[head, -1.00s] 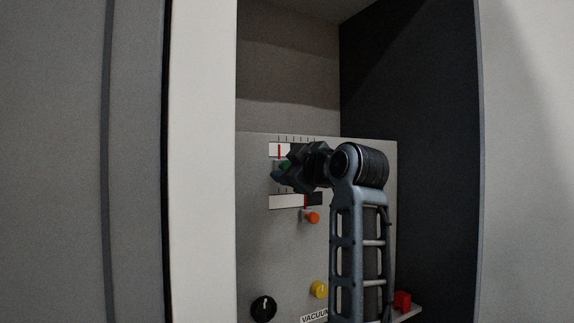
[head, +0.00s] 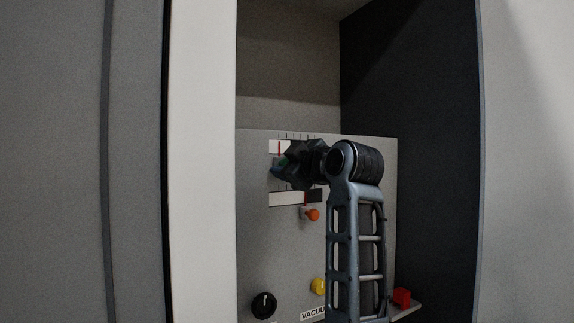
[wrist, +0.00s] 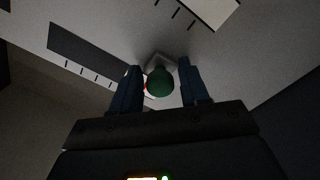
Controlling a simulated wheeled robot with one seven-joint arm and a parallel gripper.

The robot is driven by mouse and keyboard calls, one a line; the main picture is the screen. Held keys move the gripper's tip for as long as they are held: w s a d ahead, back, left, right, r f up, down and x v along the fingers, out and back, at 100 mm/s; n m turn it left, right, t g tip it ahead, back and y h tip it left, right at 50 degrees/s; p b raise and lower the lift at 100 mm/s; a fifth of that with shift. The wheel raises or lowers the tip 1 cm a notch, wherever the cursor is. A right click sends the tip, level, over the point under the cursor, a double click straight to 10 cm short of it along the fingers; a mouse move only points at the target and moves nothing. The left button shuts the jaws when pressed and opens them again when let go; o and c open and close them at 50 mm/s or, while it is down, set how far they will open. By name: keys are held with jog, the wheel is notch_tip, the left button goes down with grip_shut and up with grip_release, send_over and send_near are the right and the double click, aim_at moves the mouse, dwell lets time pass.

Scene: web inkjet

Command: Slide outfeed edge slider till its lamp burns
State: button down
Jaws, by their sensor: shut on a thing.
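A small red patch shows beside the knob there. I cannot make out a lit lamp or the slider's label.
Below on the panel are an orange knob (head: 313,215), a yellow knob (head: 318,286), a black dial (head: 264,305) and a partly hidden VACUUM label (head: 313,314). A red block (head: 402,298) is at the lower right. A dark side wall (head: 430,180) bounds the recess on the right.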

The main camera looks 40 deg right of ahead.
jog(key=d, duration=0.2)
jog(key=s+d, duration=0.1)
jog(key=d, duration=0.1)
jog(key=c, duration=0.9)
grip_release()
jog(key=shift+a, duration=0.1)
jog(key=shift+o, duration=0.2)
jog(key=shift+s, duration=0.1)
jog(key=b+v, duration=0.1)
jog(key=v, duration=0.6)
jog(key=shift+s, duration=0.35)
jog(key=shift+a, duration=0.1)
